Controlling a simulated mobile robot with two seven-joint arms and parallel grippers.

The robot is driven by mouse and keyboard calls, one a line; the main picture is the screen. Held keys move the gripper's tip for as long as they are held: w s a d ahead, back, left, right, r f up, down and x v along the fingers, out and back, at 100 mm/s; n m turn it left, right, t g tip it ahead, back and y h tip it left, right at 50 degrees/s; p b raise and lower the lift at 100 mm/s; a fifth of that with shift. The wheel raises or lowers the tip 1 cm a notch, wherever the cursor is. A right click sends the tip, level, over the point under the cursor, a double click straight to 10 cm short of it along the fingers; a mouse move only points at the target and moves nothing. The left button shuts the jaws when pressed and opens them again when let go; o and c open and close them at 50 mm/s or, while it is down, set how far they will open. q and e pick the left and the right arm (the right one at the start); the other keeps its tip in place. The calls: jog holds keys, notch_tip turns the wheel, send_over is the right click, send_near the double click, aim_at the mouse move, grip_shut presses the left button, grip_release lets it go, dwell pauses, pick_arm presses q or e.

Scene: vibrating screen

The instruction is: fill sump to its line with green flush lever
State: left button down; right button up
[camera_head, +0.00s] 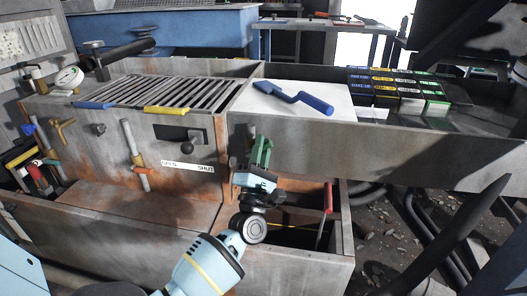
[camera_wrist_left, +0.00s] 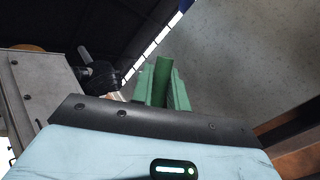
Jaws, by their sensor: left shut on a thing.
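My left gripper (camera_head: 263,150) is in front of the grey box's right end, its fingers pointing up. In the left wrist view, its pale green fingers (camera_wrist_left: 178,92) are closed on a darker green bar, which looks like the green flush lever (camera_wrist_left: 161,80). The lever's lower part and mount are hidden by the gripper. Below and beside the gripper is an open compartment, seemingly the sump (camera_head: 341,215), with a yellow strip (camera_head: 287,226) inside. My wrist covers part of it, and I cannot tell the liquid level. My right gripper is not in view.
A red handle (camera_head: 328,197) stands at the compartment's right side. A slatted screen (camera_head: 180,93) lies behind.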

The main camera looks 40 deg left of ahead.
pick_arm(q)
jog(key=shift+n, duration=0.3)
jog(key=c, duration=1.4)
grip_release()
jog(key=shift+o, duration=0.2)
jog(key=v, duration=0.7)
jog(key=shift+s+d+f, duration=0.15)
jog(key=shift+s+f, duration=0.05)
jog(key=shift+s, duration=0.1)
